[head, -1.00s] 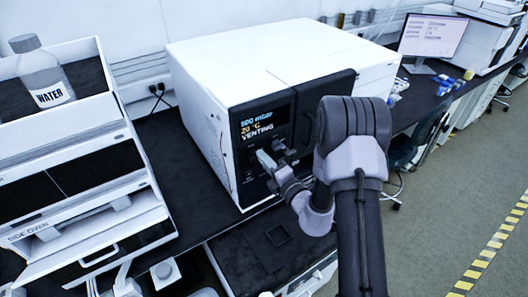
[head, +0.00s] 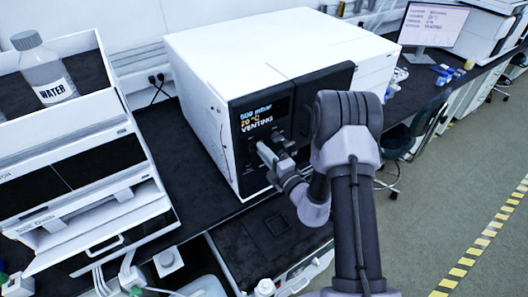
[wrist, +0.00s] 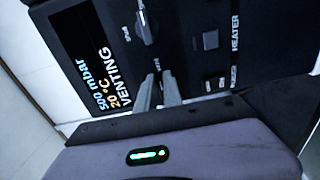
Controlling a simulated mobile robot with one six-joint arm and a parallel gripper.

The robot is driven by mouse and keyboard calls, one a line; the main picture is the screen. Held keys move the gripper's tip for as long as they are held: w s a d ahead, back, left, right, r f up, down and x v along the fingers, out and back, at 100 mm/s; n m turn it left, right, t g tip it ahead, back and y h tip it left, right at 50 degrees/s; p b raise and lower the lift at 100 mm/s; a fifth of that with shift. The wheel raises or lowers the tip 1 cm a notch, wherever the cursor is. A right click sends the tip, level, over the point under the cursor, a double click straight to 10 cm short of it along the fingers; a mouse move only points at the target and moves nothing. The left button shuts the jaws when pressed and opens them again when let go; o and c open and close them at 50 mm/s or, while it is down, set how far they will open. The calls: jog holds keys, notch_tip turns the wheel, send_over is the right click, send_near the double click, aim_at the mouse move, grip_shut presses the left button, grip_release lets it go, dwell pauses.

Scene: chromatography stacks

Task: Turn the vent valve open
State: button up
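The oven's dark front panel (head: 263,125) faces me in the head view. Its display reads 500 mbar, 20 °C and VENTING; the display (wrist: 92,60) also shows in the wrist view. My gripper (head: 266,153) is at the panel below the display. In the wrist view the fingers of my gripper (wrist: 156,76) reach the panel just below a small label that seems to read VENT. A narrow gap shows between them. The vent valve's knob is hidden at the fingertips, so I cannot tell whether they grip it or how it is turned.
Another knob (wrist: 147,27) sits above the fingers in the wrist view, with a square button (wrist: 210,40) and HEATER lettering to the right. A water bottle (head: 43,70) stands on the side oven at left. A monitor (head: 432,30) stands back right.

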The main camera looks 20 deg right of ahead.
jog(key=o, duration=0.4)
jog(key=shift+w, duration=0.1)
jog(key=shift+o, duration=0.2)
jog(key=v, duration=1.7)
jog(key=shift+s, duration=0.2)
jog(key=shift+b, duration=0.3)
